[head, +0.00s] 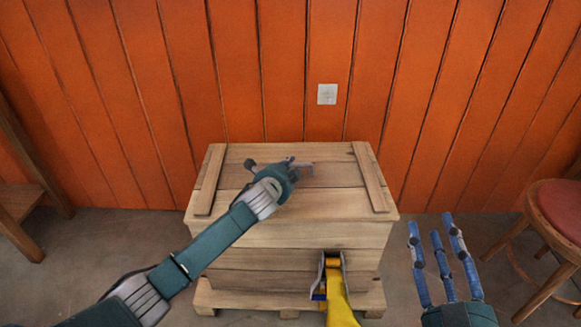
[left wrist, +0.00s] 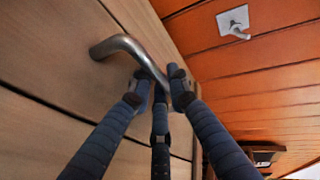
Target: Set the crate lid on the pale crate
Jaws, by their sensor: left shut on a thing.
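The crate lid (head: 318,205) is a flat board of pale planks with two cross battens. It lies level over the pale crate (head: 300,260), its edges roughly in line with the crate's sides. I cannot tell whether a thin gap remains between them. My left gripper (head: 295,168) is above the middle of the lid, shut on its bent metal handle (left wrist: 125,42). The left wrist view shows the fingers around one end of the handle. My right gripper (head: 438,240) is open and empty to the right of the crate, its blue fingers spread.
A yellow thing with a grey metal fork (head: 338,300) stands in front of the crate. A stool with a red seat (head: 555,208) is at the right, a wooden stand (head: 25,205) at the left. An orange plank wall (head: 270,70) is behind.

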